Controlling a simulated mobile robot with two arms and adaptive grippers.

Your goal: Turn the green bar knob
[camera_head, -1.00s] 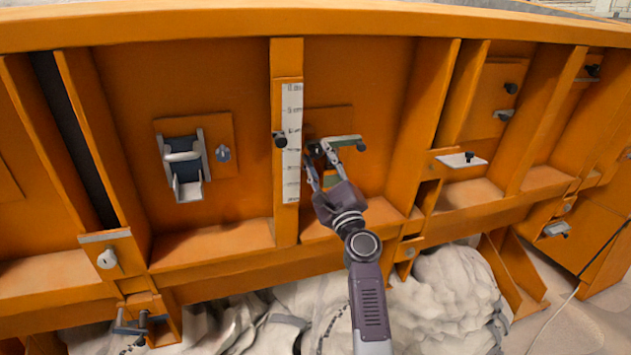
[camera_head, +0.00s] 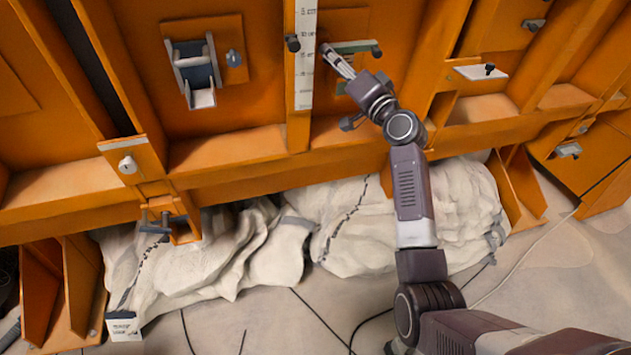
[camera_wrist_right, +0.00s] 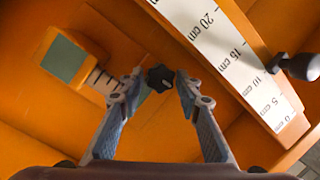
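The green bar knob (camera_head: 355,46) is a thin grey-green bar on the orange wall, right of the white ruler. It lies nearly level and has a black knob (camera_head: 376,51) at its right end. My right gripper (camera_head: 330,54) is at the bar's left end. In the right wrist view, the right gripper (camera_wrist_right: 160,83) has its fingers apart, with a black lobed knob (camera_wrist_right: 159,78) showing between the tips. A little green shows beside the left finger, which hides part of it. I cannot tell whether the fingers touch anything. My left gripper is out of view.
The white ruler (camera_head: 305,60) with a black knob (camera_head: 293,43) is close left of the gripper. A grey latch (camera_head: 197,72) is farther left. A white plate (camera_head: 478,72) juts out at right. White sacks (camera_head: 215,250) lie below the wall.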

